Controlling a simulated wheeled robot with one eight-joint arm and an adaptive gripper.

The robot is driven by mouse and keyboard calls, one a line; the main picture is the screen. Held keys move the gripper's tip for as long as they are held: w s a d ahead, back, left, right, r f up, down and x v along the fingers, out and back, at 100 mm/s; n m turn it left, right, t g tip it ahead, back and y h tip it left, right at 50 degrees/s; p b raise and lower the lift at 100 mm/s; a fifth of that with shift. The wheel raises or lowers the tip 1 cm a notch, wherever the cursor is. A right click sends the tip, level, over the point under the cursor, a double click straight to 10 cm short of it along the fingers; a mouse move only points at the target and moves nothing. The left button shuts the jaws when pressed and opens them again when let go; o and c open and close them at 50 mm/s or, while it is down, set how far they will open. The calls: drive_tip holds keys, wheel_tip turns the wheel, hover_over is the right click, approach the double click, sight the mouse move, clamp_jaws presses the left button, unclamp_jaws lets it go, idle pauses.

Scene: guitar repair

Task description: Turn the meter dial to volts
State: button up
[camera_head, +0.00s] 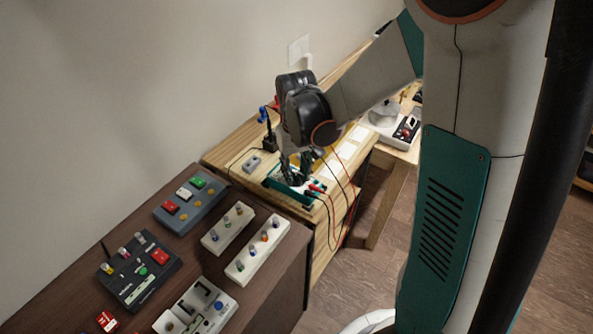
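A meter with a teal body (281,187) appears to lie on the light wooden bench (238,143), with red and black leads at its right side. My gripper (293,178) points down at the meter, with its dark fingers over the meter's face. The fingers and wrist cover much of the face. The dial is hidden or too small to make out, so its setting cannot be read. I cannot tell whether the fingers touch the dial, or whether they are open or shut.
A dark brown table (100,245) at the front left holds several control boxes, including a grey one (190,200), a black one (140,270) and a long white one (257,250). Red and black cables (335,205) hang right of the meter. A wall stands behind; wooden floor (350,275) is open.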

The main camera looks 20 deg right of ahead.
sight(297, 176)
wheel_tip(297, 176, up, 12)
drive_tip(key=shift+f, duration=0.15)
idle(0.3)
drive_tip(key=shift+s, duration=0.1)
